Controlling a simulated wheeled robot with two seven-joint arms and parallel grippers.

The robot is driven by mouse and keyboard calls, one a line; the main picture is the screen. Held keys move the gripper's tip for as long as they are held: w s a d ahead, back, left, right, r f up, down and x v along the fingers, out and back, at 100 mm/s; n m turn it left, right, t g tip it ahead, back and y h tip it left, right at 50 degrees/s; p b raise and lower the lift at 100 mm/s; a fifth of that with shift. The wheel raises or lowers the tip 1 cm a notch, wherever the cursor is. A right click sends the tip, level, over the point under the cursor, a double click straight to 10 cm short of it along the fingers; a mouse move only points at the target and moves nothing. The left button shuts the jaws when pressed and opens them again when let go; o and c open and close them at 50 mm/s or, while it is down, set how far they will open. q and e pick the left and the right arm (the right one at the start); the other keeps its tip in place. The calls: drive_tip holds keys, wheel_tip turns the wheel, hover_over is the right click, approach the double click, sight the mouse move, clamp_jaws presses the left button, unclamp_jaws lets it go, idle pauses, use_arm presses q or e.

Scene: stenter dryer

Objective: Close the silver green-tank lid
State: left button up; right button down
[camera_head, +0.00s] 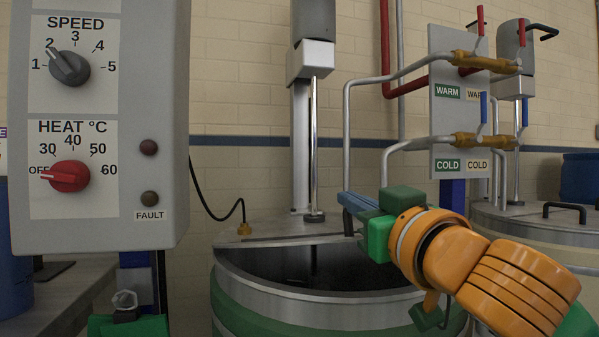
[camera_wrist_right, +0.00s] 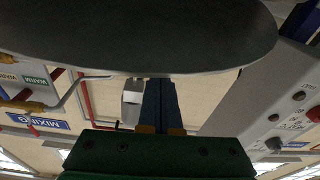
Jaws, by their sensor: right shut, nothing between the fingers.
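The green tank (camera_head: 240,311) is a round silver vessel with a green band, at bottom centre in the head view. Its front half is open and shows a dark interior. A silver top plate (camera_head: 275,231) covers the rear part; I cannot tell how much of it is the lid. A dark bent handle shows by my fingertips. My right gripper (camera_head: 350,203) is shut and empty above the tank's right rim, blue fingers pointing left; I cannot tell if they touch the handle. In the right wrist view, a large grey rounded surface (camera_wrist_right: 140,30) lies close to the fingers.
The control box (camera_head: 100,200) with speed and heat dials stands at the left. A mixer shaft (camera_head: 314,150) rises from the tank's rear. The valve panel (camera_head: 447,110) with pipes stands behind my right gripper. A second tank (camera_head: 545,226) is at right.

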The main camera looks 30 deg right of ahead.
sight(347, 219)
drive_tip(key=f+b, duration=0.1)
drive_tip(key=s+f, duration=0.1)
drive_tip(key=f, duration=0.1)
drive_tip(key=shift+a+b, duration=0.2)
drive_tip(key=shift+b, duration=0.15)
drive_tip(key=shift+s+f+b, duration=0.15)
drive_tip(key=shift+f+b, duration=0.2)
drive_tip(key=shift+f, duration=0.2)
drive_tip(key=shift+s+a+f+b, duration=0.1)
drive_tip(key=shift+s+f+b, duration=0.2)
drive_tip(key=shift+f+b, duration=0.4)
drive_tip(key=shift+s+a+f, duration=0.2)
drive_tip(key=shift+a+f, duration=0.05)
drive_tip(key=shift+f, duration=0.05)
drive_tip(key=shift+s, duration=0.25)
use_arm(q)
drive_tip(key=shift+t, duration=0.3)
drive_tip(key=w+f, duration=0.1)
drive_tip(key=w, duration=0.2)
drive_tip(key=w+d+f, duration=0.1)
drive_tip(key=shift+w+f, duration=0.25)
drive_tip(key=shift+f, duration=0.1)
use_arm(e)
drive_tip(key=shift+d, duration=0.1)
drive_tip(key=shift+r, duration=0.1)
